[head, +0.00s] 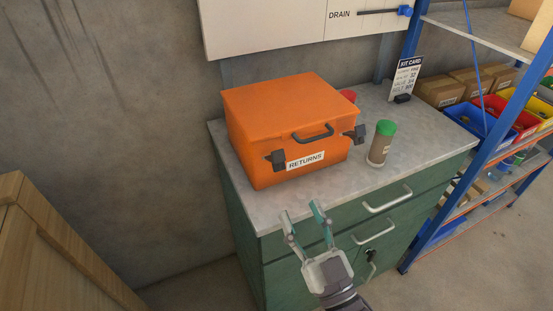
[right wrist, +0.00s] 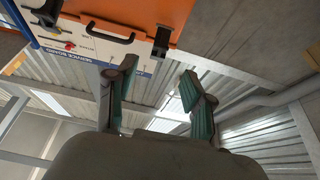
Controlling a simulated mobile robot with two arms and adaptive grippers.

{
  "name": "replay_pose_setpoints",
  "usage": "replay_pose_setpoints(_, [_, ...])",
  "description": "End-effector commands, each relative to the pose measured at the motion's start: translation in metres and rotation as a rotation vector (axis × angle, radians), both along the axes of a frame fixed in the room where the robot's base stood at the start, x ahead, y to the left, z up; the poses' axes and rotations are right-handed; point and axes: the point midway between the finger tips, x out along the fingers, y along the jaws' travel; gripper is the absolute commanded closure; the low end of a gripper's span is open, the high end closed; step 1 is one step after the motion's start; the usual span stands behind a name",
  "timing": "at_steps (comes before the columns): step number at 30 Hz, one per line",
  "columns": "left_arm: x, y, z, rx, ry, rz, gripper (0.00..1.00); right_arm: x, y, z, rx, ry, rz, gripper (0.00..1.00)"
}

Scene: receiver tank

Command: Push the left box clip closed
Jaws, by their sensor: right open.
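An orange box (head: 290,112) with a RETURNS label stands on the grey counter, lid down, with a dark handle (head: 312,132) on its front. The left box clip (head: 275,160) is a dark block at the front left, by the label. A second dark clip (head: 356,134) sits at the front right. I cannot tell how far either clip is swung. My right gripper (head: 303,214) is open and empty, in front of the counter's front edge, below and apart from the left clip. The right wrist view shows its spread fingers (right wrist: 155,95), with the box (right wrist: 185,12) at the top. My left gripper is out of view.
A green-lidded jar (head: 381,143) stands right of the box. A kit card (head: 404,78) stands behind on the counter (head: 440,140). Green drawers with grey handles (head: 386,199) lie below. A blue-framed shelf with bins is at right, a wooden crate (head: 60,260) at lower left.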

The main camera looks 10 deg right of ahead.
Motion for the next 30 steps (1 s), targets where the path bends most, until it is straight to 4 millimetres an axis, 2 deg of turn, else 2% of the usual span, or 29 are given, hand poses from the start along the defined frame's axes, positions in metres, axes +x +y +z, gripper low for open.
replay_pose_setpoints(1, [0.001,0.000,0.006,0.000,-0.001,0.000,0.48,0.011,0.003,0.009,0.002,-0.005,-0.001,0.48])
replay_pose_setpoints(9, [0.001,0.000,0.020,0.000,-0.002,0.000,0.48,0.061,0.020,0.030,0.001,-0.003,0.000,0.48])
replay_pose_setpoints(15, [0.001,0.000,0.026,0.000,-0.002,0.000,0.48,0.085,0.028,0.039,0.000,-0.001,0.000,0.48])
replay_pose_setpoints(20, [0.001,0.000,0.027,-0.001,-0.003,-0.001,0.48,0.093,0.030,0.042,0.000,-0.001,0.000,0.48])
replay_pose_setpoints(28, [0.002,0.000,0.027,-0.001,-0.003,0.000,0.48,0.094,0.031,0.041,0.001,0.000,0.000,0.48])
replay_pose_setpoints(30, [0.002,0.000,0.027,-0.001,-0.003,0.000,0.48,0.094,0.031,0.041,0.001,0.000,0.000,0.58])
